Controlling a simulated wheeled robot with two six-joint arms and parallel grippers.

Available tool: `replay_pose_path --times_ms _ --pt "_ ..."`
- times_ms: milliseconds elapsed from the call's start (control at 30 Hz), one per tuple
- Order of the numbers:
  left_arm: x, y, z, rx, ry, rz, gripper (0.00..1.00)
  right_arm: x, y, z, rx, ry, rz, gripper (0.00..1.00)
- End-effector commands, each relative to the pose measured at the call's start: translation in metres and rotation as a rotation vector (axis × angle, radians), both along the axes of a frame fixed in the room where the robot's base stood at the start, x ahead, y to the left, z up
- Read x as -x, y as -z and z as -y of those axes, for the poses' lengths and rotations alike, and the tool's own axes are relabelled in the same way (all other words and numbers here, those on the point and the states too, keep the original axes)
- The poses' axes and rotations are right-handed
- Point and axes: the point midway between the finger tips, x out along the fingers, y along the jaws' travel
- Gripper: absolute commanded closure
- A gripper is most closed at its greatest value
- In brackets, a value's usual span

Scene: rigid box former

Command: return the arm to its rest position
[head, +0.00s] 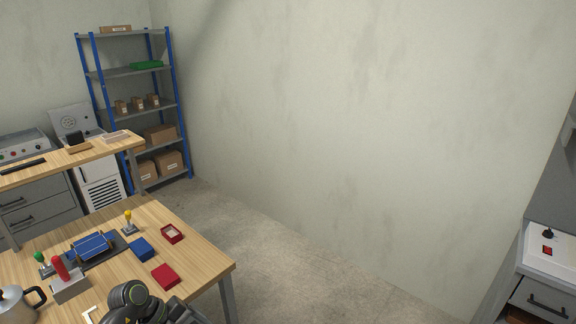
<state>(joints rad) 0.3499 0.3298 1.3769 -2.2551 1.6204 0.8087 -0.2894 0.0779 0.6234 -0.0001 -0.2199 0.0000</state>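A dark, rounded part of one of my arms (140,304) shows at the bottom edge, over the front of the wooden table (205,262). I cannot tell which arm it is. No gripper fingers show in the head view, so both grippers are out of sight. A small white angular shape (88,315) lies beside the arm at the left; I cannot tell what it is.
On the table are a blue former (92,246), a blue box (142,248), a red lid (165,276), an open red box (172,233), a red-handled block (68,285) and a metal pot (14,304). A blue shelf rack (132,100) stands behind. Floor right of the table is clear.

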Motion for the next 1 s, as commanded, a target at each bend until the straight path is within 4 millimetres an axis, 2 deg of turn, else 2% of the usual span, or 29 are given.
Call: replay_pose_path --times_ms 33,133,300,467,633,767,800,867,967,1000 --pt "0.005 0.02 0.011 0.082 -0.015 0.007 0.21 0.002 0.009 0.0 0.0 0.0 -0.003 0.64" --pt "0.009 0.044 0.034 0.268 -0.078 0.048 0.21 0.009 0.019 0.0 0.0 0.003 -0.011 0.64" --pt "0.012 0.082 0.051 0.548 -0.297 0.118 0.21 0.014 0.036 0.0 0.0 0.004 -0.019 0.64" --pt "0.015 0.127 0.039 0.718 -0.609 0.159 0.21 0.014 0.051 0.0 0.0 0.004 -0.018 0.64" --pt "0.036 0.197 0.001 0.773 -1.015 0.159 0.21 0.013 0.067 0.0 0.0 0.004 -0.018 0.64" --pt "0.076 0.265 -0.035 0.722 -1.35 0.112 0.21 0.012 0.079 0.0 0.0 0.003 -0.016 0.64" --pt "0.093 0.288 -0.046 0.69 -1.452 0.09 0.21 0.011 0.083 0.0 0.0 0.003 -0.016 0.64" --pt "0.122 0.32 -0.06 0.633 -1.598 0.048 0.21 0.011 0.088 0.0 0.0 0.003 -0.015 0.64" --pt "0.178 0.37 -0.077 0.517 -1.813 -0.038 0.21 0.01 0.096 0.0 0.0 0.002 -0.014 0.64" --pt "0.202 0.388 -0.081 0.465 -1.889 -0.077 0.21 0.01 0.099 0.001 0.0 0.002 -0.013 0.64"
